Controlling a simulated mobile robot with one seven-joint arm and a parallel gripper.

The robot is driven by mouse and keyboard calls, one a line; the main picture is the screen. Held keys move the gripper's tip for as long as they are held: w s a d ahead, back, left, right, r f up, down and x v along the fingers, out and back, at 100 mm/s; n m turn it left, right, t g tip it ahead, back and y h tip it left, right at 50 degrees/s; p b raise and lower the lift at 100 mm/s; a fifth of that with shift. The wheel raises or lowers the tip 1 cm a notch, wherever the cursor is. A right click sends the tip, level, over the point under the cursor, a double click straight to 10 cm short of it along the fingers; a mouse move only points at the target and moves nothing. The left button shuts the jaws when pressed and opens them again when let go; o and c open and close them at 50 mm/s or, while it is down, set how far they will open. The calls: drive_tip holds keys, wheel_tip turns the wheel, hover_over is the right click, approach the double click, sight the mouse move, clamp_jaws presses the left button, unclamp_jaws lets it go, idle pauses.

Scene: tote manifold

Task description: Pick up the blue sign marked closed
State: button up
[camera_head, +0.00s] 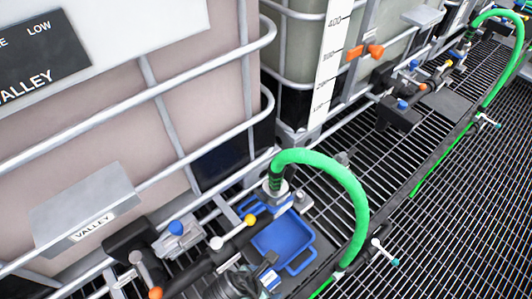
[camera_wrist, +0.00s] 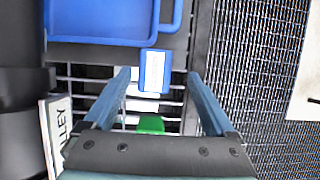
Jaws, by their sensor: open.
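A small blue sign (camera_wrist: 153,72) with a white label shows in the wrist view, just below the edge of a blue tray. Its lettering is too small to read. My gripper (camera_wrist: 158,75) is open, with one blue finger on each side of the sign and a gap to both. The sign is between the fingertips in the picture; I cannot tell whether it is level with them in depth. In the head view, small blue parts show at the bottom near the tray, but I cannot tell which is the sign.
The blue tray (camera_head: 284,241) lies on the grating beside a tall green hose (camera_head: 345,190). Valves with coloured knobs (camera_head: 176,228) and a caged tote (camera_head: 100,110) stand at left. A "VALLEY" plate (camera_wrist: 55,135) is left of my gripper. Open grating (camera_head: 460,215) lies right.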

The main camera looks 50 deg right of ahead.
sight(271, 279)
drive_tip(key=shift+x, duration=1.05)
drive_tip(key=shift+w+x, duration=0.2)
drive_tip(key=shift+x, duration=1.05)
drive_tip(key=shift+w+x, duration=0.2)
drive_tip(key=shift+x, duration=1)
drive_tip(key=shift+d, duration=0.1)
clamp_jaws()
